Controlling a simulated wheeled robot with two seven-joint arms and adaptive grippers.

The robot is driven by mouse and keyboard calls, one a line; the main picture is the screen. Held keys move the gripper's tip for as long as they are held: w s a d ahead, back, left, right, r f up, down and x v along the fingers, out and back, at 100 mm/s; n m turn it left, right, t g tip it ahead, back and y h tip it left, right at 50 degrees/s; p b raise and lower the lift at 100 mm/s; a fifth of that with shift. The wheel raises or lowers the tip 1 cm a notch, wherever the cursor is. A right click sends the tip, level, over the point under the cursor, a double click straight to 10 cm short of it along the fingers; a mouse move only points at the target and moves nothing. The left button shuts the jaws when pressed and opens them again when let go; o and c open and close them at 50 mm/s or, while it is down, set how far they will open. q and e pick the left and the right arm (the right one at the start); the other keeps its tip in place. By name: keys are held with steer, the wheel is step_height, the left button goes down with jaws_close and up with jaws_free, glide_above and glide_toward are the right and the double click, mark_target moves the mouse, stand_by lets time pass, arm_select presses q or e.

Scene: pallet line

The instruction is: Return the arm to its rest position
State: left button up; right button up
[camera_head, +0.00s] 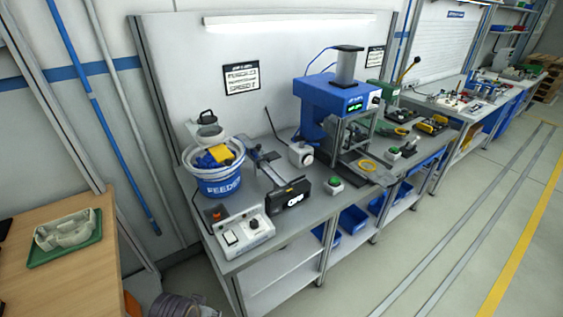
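Neither of my arms can be made out in the head view, and no gripper shows. The place in front of me is a grey steel workbench (265,237) along a light wall panel. On it stand a blue press (318,98) with a lit green display, and a round feeder bowl (222,186) with blue and yellow parts inside. A white control box (240,236) sits at the bench's near left corner. Nothing is seen being held.
A wooden table (60,285) at left carries a green tray (65,246) with a pale moulded part. Blue bins (354,218) sit under the bench. The floor (455,225) at right is clear.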

arm_select(q)
steer(key=s+f+g, duration=0.1)
steer(key=s+f, duration=0.2)
steer(key=f, duration=1.1)
steer(key=s+f, duration=0.3)
steer(key=f, duration=1.2)
steer(key=s+a+f, duration=0.2)
steer(key=s+f, duration=0.6)
steer(key=s, duration=0.2)
steer(key=s+a+f+g, duration=0.1)
steer(key=s+a+f, duration=0.1)
steer(key=s+f, duration=0.6)
steer(key=shift+s+a+f, duration=0.2)
steer(key=shift+s+f, duration=0.15)
steer(key=shift+s, duration=0.85)
